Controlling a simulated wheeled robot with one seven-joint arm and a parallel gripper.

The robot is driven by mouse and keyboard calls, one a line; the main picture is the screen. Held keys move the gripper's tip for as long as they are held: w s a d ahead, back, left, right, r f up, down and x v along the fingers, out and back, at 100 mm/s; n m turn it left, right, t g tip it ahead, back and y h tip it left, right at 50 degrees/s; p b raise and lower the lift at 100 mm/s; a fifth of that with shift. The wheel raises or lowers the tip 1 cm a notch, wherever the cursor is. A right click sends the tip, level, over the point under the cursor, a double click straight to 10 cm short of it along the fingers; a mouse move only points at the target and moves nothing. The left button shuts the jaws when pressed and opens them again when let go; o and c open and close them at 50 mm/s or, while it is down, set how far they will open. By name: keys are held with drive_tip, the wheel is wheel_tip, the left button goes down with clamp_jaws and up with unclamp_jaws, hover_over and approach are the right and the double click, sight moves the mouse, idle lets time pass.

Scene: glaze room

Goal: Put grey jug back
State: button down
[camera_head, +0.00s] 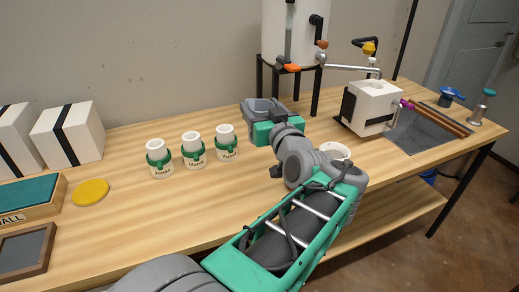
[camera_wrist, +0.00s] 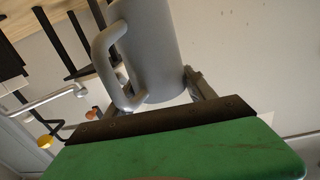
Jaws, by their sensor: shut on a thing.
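The grey jug (camera_wrist: 152,45) fills the upper middle of the wrist view, its looped handle to the left. It also shows in the head view (camera_head: 260,105), at the back of the table. My gripper (camera_wrist: 165,95) is shut on the jug; one finger shows beside the jug's right side, and the other is mostly hidden. In the head view my gripper (camera_head: 268,122) is just in front of the jug and hides its lower part. I cannot tell whether the jug touches the table.
Three green-banded white jars (camera_head: 194,150) stand left of my gripper. A white tank (camera_head: 293,35) on a black stand is behind right. A white bowl (camera_head: 334,151) sits partly behind my arm, and a white block (camera_head: 372,102) is further right.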

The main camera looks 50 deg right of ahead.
drive_tip(key=shift+s+d, duration=0.3)
drive_tip(key=shift+d, duration=0.05)
drive_tip(key=shift+w+d+f, duration=0.1)
drive_tip(key=shift+w+d, duration=0.1)
drive_tip(key=shift+d, duration=0.05)
drive_tip(key=shift+w+d+f+b, duration=0.35)
drive_tip(key=shift+w+d+f, duration=1.2)
drive_tip(key=shift+f, duration=0.65)
drive_tip(key=shift+w+d+f+b, duration=0.3)
drive_tip(key=shift+w+d+f, duration=1.25)
drive_tip(key=shift+f, duration=0.6)
drive_tip(key=shift+w+d+f+b, duration=0.35)
drive_tip(key=shift+w+d+f, duration=1)
drive_tip(key=shift+d+f, duration=0.65)
drive_tip(key=shift+c, duration=1.6)
unclamp_jaws()
drive_tip(key=shift+a+f, duration=0.15)
drive_tip(key=shift+a, duration=0.1)
